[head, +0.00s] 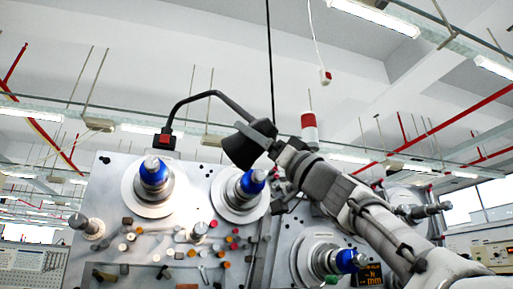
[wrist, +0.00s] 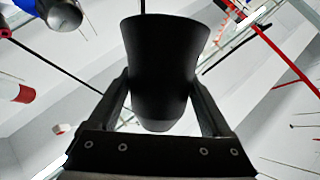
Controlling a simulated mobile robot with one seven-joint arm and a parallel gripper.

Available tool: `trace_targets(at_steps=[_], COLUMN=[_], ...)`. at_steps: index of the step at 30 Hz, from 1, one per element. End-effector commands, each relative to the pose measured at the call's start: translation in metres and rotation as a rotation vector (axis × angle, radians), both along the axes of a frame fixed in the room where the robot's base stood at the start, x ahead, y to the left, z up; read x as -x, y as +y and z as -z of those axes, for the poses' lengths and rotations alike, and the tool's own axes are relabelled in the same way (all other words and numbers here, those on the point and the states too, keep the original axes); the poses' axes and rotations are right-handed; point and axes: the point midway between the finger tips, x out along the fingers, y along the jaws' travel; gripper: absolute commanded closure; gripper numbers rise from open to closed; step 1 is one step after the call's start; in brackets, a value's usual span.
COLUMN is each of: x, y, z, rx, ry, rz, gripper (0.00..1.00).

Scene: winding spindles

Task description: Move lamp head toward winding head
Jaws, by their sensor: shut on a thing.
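The black lamp head (head: 247,146) is a flared cone at the end of a bent black lamp arm (head: 212,94). The lamp arm rises from a red and black block (head: 165,142) at the machine panel's top edge. My gripper (head: 270,147) is shut on the lamp head from the right. In the wrist view the lamp head (wrist: 165,70) sits between both fingers, wide end up in the picture. Two winding spindles with blue collars (head: 154,170) (head: 251,182) stand on the panel below. The lamp head is just above the right one in the head view. Which is the winding head I cannot tell.
The grey panel (head: 105,200) carries several small knobs and rollers. Another blue-collared spindle (head: 348,261) sits lower right, beside a small display (head: 370,273). A red and white beacon (head: 309,130) stands behind my gripper. A thin black cable (head: 270,60) hangs behind the lamp head.

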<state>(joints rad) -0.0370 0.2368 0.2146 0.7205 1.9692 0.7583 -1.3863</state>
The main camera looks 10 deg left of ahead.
Motion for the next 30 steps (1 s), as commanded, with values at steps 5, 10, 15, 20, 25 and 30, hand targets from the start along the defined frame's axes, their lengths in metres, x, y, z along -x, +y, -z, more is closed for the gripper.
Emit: trace_targets(at_steps=[5, 10, 15, 20, 25, 30], x=[0.000, 0.000, 0.000, 0.000, 0.000, 0.004], y=[0.000, 0.000, 0.000, 0.000, -0.001, -0.010], z=[0.000, -0.001, -0.001, -0.001, 0.001, 0.012], rx=[-0.008, -0.008, -0.007, -0.007, -0.007, -0.006], ry=[-0.003, -0.004, -0.004, -0.004, -0.003, -0.004], rz=[0.001, 0.002, 0.002, 0.002, 0.001, 0.003], gripper=[1.00, 1.00, 0.10, 0.00, 0.00, 0.00])
